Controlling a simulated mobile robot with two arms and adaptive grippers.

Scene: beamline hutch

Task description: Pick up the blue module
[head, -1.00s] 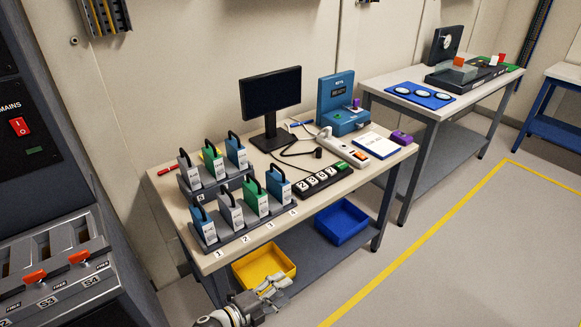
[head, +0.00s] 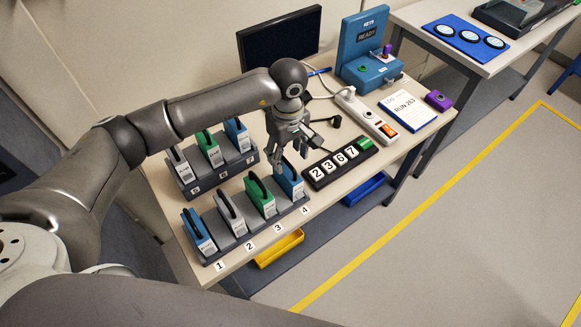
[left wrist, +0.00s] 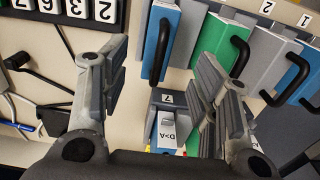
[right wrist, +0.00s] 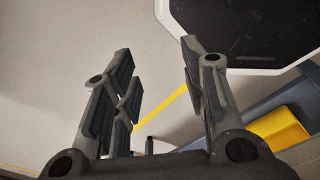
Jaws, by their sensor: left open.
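Three blue modules with black handles show in the head view. One (head: 290,180) is in slot 4 of the front rack (head: 236,250), one (head: 198,232) in slot 1, and one (head: 237,135) in slot 7 of the back rack. My left gripper (head: 290,155) is open and empty above the slot 4 end of the front rack. In the left wrist view, the slot 4 blue module (left wrist: 163,25) shows beyond and between the open fingers (left wrist: 162,68), apart from them. My right gripper (right wrist: 157,62) is open and empty over floor.
Grey and green modules (head: 260,198) fill neighbouring slots. A numbered block (head: 338,163), power strip (head: 368,118), blue reader (head: 368,60) and monitor (head: 280,45) stand nearby. A yellow bin (right wrist: 278,125) is below the table. Floor (head: 450,220) at right is clear.

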